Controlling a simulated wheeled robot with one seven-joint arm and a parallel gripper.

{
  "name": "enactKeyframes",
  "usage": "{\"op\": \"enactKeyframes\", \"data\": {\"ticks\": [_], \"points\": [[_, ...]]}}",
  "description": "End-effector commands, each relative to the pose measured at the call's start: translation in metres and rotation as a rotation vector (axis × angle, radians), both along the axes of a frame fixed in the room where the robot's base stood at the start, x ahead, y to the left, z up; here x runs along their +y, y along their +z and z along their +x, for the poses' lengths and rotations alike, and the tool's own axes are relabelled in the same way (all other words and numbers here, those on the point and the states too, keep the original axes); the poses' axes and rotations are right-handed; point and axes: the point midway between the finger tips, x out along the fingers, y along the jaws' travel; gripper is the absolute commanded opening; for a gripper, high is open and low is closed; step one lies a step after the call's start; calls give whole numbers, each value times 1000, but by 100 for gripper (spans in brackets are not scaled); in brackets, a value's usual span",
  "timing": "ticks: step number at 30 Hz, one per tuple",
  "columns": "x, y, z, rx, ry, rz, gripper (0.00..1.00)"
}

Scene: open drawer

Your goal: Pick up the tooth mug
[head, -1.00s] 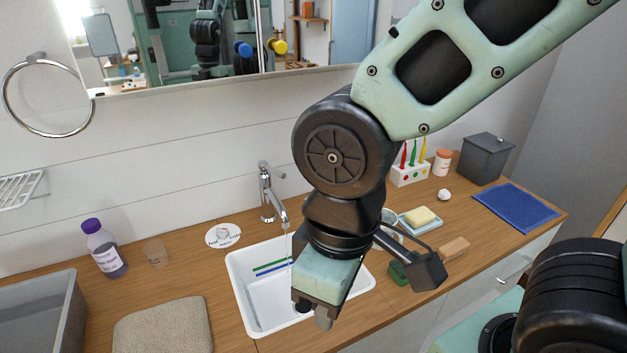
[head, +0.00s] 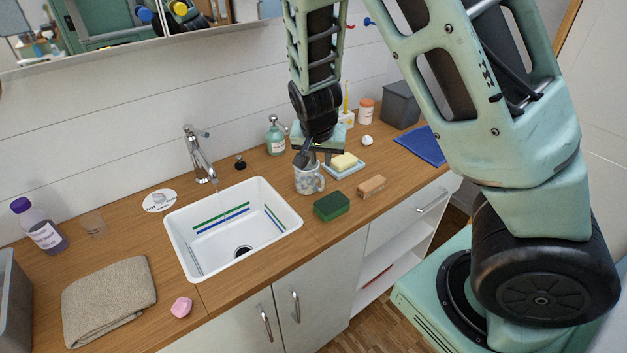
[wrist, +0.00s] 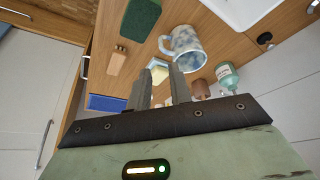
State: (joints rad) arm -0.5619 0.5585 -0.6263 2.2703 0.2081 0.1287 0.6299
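The tooth mug (head: 308,180) is pale with blue-grey blotches. It stands upright on the wooden counter, right of the sink, with its handle to the right in the head view. In the wrist view the mug (wrist: 186,46) lies just beyond the fingertips, toward the right finger. My gripper (head: 316,155) is above and slightly behind the mug in the head view, and one finger overlaps its rim there. In the wrist view my gripper (wrist: 161,70) has its two fingers apart with nothing held between them. I cannot tell whether a finger touches the mug.
Near the mug are a green sponge (head: 332,206), a wooden brush (head: 371,187), a soap dish (head: 345,171) with yellow soap and a green pump bottle (head: 276,138). The sink (head: 175,226) lies left. A blue cloth (head: 421,146) and grey box (head: 401,104) are farther right.

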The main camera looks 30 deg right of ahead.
Motion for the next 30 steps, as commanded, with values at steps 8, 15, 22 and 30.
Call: {"op": "enactKeyframes", "data": {"ticks": [8,15,22,30], "points": [[-15,-47,12,7,-2,0,21],[-26,-88,25,6,2,2,21],[-30,-105,31,3,3,3,21],[-39,-124,38,7,3,2,21]]}}
